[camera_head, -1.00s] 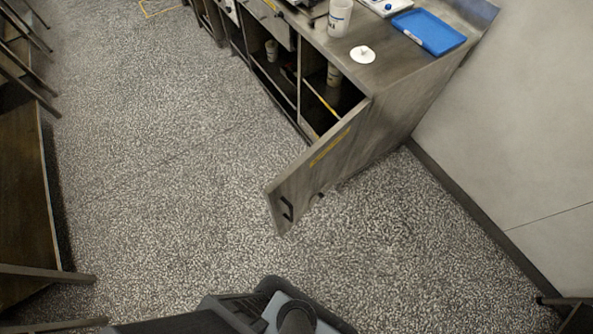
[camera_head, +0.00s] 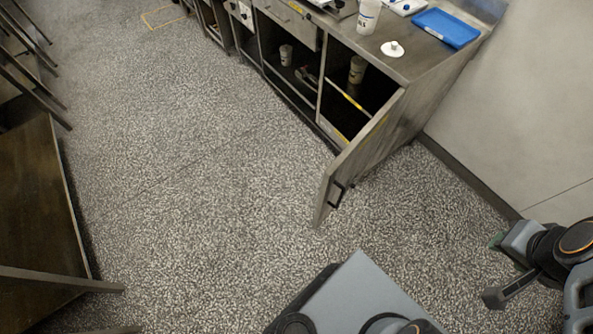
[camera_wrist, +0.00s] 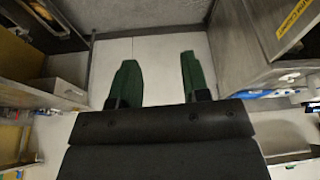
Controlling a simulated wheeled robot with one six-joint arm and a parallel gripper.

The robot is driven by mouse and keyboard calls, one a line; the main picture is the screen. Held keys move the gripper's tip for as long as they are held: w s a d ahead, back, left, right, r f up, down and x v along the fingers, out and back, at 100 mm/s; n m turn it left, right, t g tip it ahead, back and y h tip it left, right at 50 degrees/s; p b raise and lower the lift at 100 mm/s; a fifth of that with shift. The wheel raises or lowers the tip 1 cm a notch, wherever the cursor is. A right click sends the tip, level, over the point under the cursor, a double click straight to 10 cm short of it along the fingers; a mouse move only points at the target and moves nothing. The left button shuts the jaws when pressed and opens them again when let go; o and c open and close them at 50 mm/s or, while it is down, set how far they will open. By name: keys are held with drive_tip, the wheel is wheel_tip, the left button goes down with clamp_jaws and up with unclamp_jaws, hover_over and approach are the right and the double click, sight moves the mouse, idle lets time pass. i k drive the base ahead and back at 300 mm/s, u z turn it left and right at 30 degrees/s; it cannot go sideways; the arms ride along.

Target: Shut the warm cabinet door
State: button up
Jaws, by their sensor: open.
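The warm cabinet door (camera_head: 346,172) is a grey metal panel standing open, swung out from the right end of the steel counter. Its dark handle (camera_head: 337,192) is near the free lower end. The open cabinet's dark inside (camera_head: 352,100) shows behind it. My gripper (camera_head: 495,269) is at the right, apart from the door and on its outer side, open and empty. In the wrist view my gripper's two green fingers (camera_wrist: 159,78) are spread with nothing between them. A grey panel with a yellow label (camera_wrist: 293,27) is at that view's upper right.
The counter top holds a white container (camera_head: 368,16), a white lid (camera_head: 392,49) and a blue tray (camera_head: 446,27). A pale wall (camera_head: 530,110) bounds the right side. A brown table (camera_head: 35,215) stands at the left. The speckled floor (camera_head: 200,200) between is clear.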

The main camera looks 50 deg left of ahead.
sight(356, 157)
drive_tip(key=u, duration=1.25)
drive_tip(key=i, duration=0.5)
drive_tip(key=z, duration=0.05)
drive_tip(key=k, duration=0.35)
drive_tip(key=u, duration=0.75)
